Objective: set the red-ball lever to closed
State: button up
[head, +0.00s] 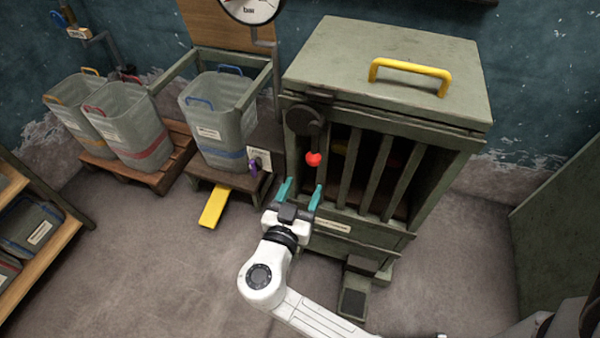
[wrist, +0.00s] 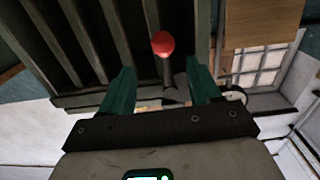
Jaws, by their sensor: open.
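The red-ball lever (head: 313,159) is on the left front of the green slatted cabinet (head: 380,50). Its dark arm hangs down from a round dark hub (head: 305,120), with the red ball at the lower end. In the wrist view the red ball (wrist: 163,43) shows beyond and between my fingers. My gripper (head: 303,190) is open and empty, just below and in front of the ball in the head view. Its teal fingers (wrist: 160,88) are apart from the ball. I cannot read any open or closed marking by the lever.
A yellow handle (head: 410,72) tops the cabinet. A purple-handled part (head: 253,167) and a yellow pedal (head: 214,206) are to the left. Bins stand on wooden pallets (head: 150,165). A dark pedal (head: 353,298) is at the cabinet's foot. Floor at left front is clear.

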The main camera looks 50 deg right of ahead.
aim_at(311, 162)
jog(key=x, duration=0.7)
jog(key=p+x, duration=0.1)
jog(key=x, duration=0.2)
jog(key=shift+w+d+r, duration=0.1)
jog(key=shift+w+r, duration=0.05)
jog(key=shift+w, duration=0.15)
grip_shut()
